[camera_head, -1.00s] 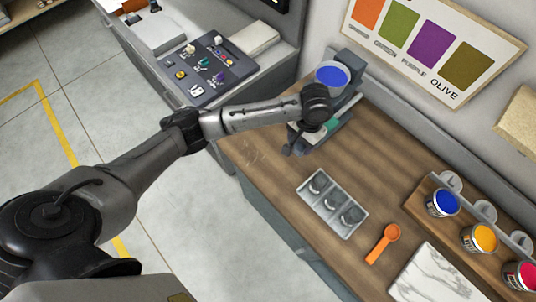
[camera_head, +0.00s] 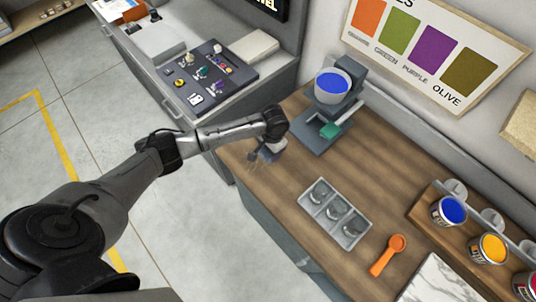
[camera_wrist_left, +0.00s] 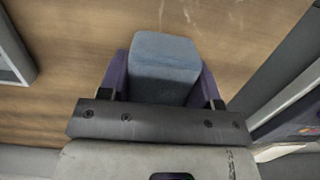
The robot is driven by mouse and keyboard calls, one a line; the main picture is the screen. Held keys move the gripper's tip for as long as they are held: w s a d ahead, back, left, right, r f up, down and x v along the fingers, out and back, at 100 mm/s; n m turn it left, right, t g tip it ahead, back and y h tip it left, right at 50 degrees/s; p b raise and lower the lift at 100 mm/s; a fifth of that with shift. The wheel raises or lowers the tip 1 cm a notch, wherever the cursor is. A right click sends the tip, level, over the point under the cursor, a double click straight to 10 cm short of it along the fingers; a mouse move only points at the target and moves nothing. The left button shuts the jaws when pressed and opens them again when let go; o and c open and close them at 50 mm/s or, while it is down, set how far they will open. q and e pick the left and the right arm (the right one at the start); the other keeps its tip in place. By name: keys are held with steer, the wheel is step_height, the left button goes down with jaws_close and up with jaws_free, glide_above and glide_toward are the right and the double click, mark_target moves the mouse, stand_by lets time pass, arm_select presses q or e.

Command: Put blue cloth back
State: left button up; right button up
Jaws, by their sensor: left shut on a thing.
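My left gripper (camera_head: 260,155) is over the left end of the wooden counter, left of the grey stand. In the left wrist view its two purple fingers (camera_wrist_left: 162,92) are shut on the blue cloth (camera_wrist_left: 165,66), a folded grey-blue block. Bare wood shows beyond the cloth. In the head view the cloth is small and cannot be told clearly from the gripper. My right gripper is not in view.
The grey stand (camera_head: 311,133) holds a pot of blue ink (camera_head: 332,84) on top and a green piece (camera_head: 330,130) below. A three-compartment tray (camera_head: 335,230), an orange scoop (camera_head: 386,256) and a marble slab (camera_head: 440,282) lie on the counter (camera_head: 285,190). Ink cans (camera_head: 449,210) line the right.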

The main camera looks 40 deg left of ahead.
mark_target(268, 155)
arm_select(q)
steer(key=shift+a+f, duration=0.25)
steer(key=shift+a, duration=0.05)
steer(key=shift+f, duration=1.9)
steer(key=shift+f, duration=0.1)
steer(key=o, duration=0.9)
steer(key=shift+f, duration=0.1)
steer(key=r, duration=0.7)
steer(key=w+r, duration=0.1)
steer(key=r, duration=0.3)
steer(key=shift+w+d, duration=0.1)
steer(key=shift+r, duration=0.65)
